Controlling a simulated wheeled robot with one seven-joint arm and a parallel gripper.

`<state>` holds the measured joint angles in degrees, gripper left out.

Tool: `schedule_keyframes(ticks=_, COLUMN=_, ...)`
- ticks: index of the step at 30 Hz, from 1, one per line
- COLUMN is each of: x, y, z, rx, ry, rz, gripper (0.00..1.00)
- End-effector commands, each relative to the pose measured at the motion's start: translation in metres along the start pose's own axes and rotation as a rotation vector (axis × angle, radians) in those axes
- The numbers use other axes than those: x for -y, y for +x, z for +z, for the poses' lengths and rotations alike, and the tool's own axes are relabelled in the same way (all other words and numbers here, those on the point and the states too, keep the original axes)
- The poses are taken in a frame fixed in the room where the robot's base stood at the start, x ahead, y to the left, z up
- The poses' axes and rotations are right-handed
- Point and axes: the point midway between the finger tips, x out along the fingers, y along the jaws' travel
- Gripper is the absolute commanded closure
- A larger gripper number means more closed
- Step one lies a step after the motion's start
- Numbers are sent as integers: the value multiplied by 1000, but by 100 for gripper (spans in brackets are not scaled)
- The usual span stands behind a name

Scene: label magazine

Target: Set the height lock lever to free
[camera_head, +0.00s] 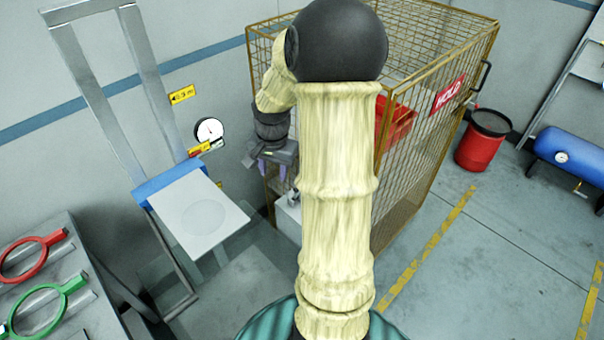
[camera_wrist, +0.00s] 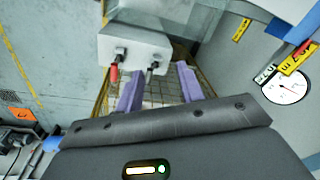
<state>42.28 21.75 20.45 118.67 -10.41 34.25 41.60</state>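My gripper (camera_head: 270,168) is at the left of the wire cage, with its purple fingers pointing down. In the wrist view the fingers (camera_wrist: 160,85) stand apart with nothing held between them. Beyond them is a white box (camera_wrist: 135,45) with a red-handled lever (camera_wrist: 114,72) and a dark-handled lever (camera_wrist: 151,72). The dark lever appears between the fingertips in the picture; I cannot tell whether either finger touches it. Which lever is the height lock is not readable. In the head view the white box (camera_head: 288,222) is partly hidden by my arm.
A wire cage (camera_head: 445,120) with a HOLD sign stands close behind my arm. A platform (camera_head: 195,212) on a rail frame and a round gauge (camera_head: 208,131) with yellow tags are at left. A red drum (camera_head: 483,140) and blue tank (camera_head: 575,155) stand right. Front-right floor is clear.

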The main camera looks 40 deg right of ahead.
Motion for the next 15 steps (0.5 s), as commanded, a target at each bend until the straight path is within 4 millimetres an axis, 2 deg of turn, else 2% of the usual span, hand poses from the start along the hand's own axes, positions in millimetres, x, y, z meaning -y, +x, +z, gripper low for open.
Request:
schedule_keyframes(ticks=1, x=-10, y=-9, z=-22, rx=7, ry=92, rz=-3, gripper=62)
schedule_keyframes(ticks=6, x=-42, y=-20, z=-74, rx=22, ry=359, rz=-17, gripper=62)
schedule_keyframes(ticks=10, x=-58, y=-24, z=-94, rx=28, ry=474, rz=-24, gripper=62)
schedule_keyframes(ticks=15, x=-62, y=-23, z=-99, rx=28, ry=505, rz=-27, gripper=62)
